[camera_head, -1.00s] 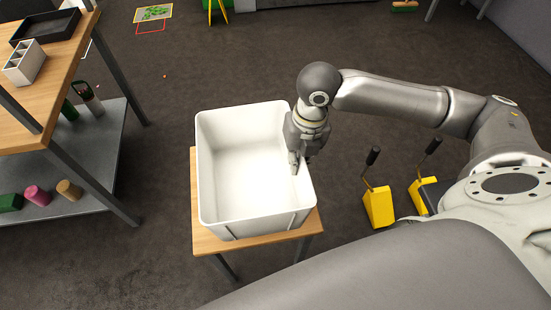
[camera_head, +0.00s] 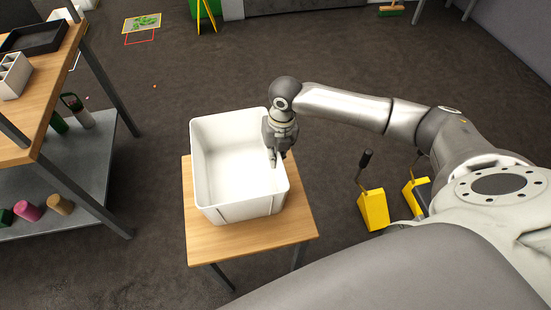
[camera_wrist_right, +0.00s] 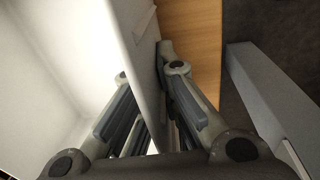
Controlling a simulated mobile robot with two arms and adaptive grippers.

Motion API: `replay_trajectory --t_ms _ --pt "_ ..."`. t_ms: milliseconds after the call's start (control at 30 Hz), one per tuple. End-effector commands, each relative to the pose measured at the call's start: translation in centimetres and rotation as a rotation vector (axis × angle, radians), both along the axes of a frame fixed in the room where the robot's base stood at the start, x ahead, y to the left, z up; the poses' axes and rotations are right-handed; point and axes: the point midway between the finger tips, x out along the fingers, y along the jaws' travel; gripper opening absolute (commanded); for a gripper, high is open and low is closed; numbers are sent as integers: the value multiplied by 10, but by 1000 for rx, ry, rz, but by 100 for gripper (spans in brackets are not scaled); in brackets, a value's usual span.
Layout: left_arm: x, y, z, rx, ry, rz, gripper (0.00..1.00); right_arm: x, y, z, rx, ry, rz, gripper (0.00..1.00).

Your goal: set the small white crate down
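The small white crate (camera_head: 203,170) is empty and upright over a small wooden table (camera_head: 222,243) in the head view. I cannot tell for sure whether its bottom touches the tabletop. My right gripper (camera_head: 276,158) comes down onto the crate's right wall. In the right wrist view, the fingers of this gripper (camera_wrist_right: 145,66) lie on both sides of the crate wall (camera_wrist_right: 144,85), one inside and one outside, and pinch it. My left gripper is not in view.
A shelf unit (camera_head: 60,60) with trays on top and bottles and coloured cylinders below stands at the left. Yellow tools with black handles (camera_head: 372,208) stand on the floor at the right. The wooden table has bare surface in front of the crate.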

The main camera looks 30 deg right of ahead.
Motion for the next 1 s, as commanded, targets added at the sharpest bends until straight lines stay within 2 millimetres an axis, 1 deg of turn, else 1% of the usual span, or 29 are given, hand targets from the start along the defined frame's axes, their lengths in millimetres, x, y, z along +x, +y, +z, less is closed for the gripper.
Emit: replay_trajectory --t_ms 33,100,467,667,700,1000 --pt "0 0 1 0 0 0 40 -1 0 -8 0 3 -1 0" --pt "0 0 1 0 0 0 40 -1 0 -15 0 1 -1 0" --pt "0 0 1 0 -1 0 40 0 0 -19 1 -1 0 0" --pt "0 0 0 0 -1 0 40 -1 0 -21 -2 2 0 25" --pt "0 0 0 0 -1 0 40 -1 0 -21 -2 2 0 27" --pt "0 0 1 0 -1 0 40 -1 0 -19 -2 2 0 27"
